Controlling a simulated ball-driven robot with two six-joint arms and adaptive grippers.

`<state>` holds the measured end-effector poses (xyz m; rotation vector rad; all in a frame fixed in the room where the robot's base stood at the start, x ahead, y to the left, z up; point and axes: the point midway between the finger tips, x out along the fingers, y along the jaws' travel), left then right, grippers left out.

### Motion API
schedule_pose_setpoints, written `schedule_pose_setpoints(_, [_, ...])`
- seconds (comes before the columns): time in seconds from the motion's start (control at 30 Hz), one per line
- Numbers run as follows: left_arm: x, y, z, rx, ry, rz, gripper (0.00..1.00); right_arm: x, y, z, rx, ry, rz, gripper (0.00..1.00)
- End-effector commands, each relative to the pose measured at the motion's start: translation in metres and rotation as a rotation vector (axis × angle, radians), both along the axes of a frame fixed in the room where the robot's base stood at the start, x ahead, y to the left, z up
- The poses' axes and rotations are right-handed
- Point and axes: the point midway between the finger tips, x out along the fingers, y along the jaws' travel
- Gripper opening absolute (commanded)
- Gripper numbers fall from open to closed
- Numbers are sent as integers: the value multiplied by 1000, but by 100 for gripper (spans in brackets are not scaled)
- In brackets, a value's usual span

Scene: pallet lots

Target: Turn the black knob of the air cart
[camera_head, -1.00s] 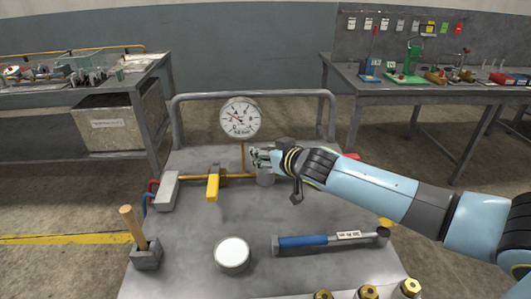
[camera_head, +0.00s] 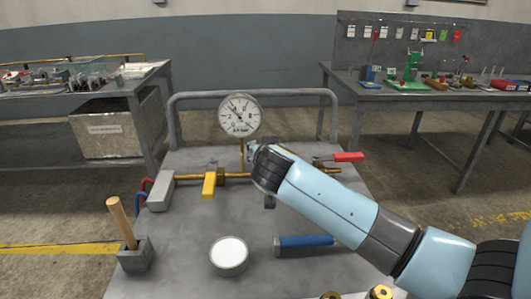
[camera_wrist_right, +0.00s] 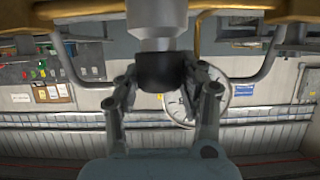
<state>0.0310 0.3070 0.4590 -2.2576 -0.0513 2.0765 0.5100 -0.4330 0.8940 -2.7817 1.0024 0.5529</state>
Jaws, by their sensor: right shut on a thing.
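The air cart (camera_head: 190,250) has a grey top with a brass pipe, a white round gauge (camera_head: 240,116), a yellow lever (camera_head: 210,184) and a red lever (camera_head: 348,157). My right gripper (camera_wrist_right: 158,82) is shut on the black knob (camera_wrist_right: 157,72), with one finger on each side of it in the right wrist view. The knob sits on the end of a grey cylindrical body (camera_wrist_right: 157,20). In the head view my right wrist hides the knob and the fingertips. My left gripper is not in view.
A grey rail (camera_head: 185,97) runs behind. Benches stand at back left and right.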

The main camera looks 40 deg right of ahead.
Motion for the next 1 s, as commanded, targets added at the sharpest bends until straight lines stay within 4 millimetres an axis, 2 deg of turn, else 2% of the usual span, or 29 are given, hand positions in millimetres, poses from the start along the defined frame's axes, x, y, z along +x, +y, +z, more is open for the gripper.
schedule_pose_setpoints(0.03, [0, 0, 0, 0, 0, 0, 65, 0, 0, -1, 0, 3, 0, 7])
schedule_pose_setpoints(0.07, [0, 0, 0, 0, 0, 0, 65, 0, 0, -1, 0, 3, 1, 42])
schedule_pose_setpoints(0.23, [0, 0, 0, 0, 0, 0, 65, 0, 0, -1, 0, 2, 2, 64])
schedule_pose_setpoints(0.5, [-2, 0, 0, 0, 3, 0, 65, 0, 0, 0, -1, 1, 3, 65])
schedule_pose_setpoints(0.63, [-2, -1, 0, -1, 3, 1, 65, -8, 6, 3, 0, 1, 4, 65])
schedule_pose_setpoints(1.0, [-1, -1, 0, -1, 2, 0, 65, -64, 52, 32, 5, 1, 1, 65])
